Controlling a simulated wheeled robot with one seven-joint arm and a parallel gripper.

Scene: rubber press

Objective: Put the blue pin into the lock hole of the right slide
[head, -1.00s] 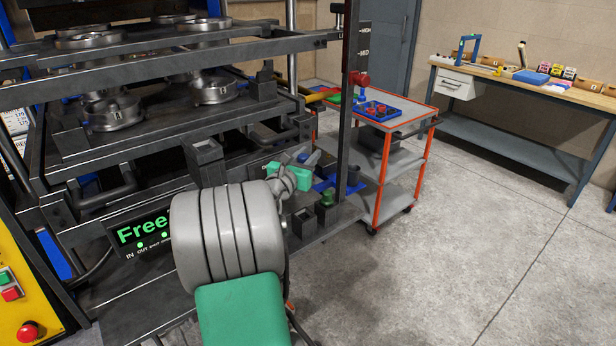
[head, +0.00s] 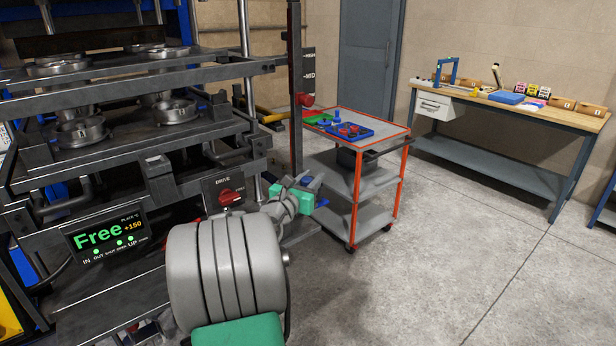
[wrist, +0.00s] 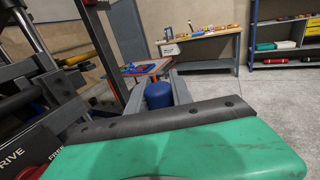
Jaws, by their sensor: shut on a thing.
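My gripper (head: 306,186) is in front of the press, right of the red drive knob, with its green wrist part toward me. In the wrist view, its two grey fingers (wrist: 159,84) stand on either side of the blue pin (wrist: 158,97), and they are shut on it. Only the pin's rounded blue end shows there; the rest is hidden.
The press (head: 130,120) with metal rings fills the left. Its screen (head: 103,237) reads "Free" and +150. A dark upright post (head: 296,90) stands behind my gripper. An orange cart (head: 398,190) with a blue tray (head: 350,131) stands beyond. Open floor (head: 460,260) lies right.

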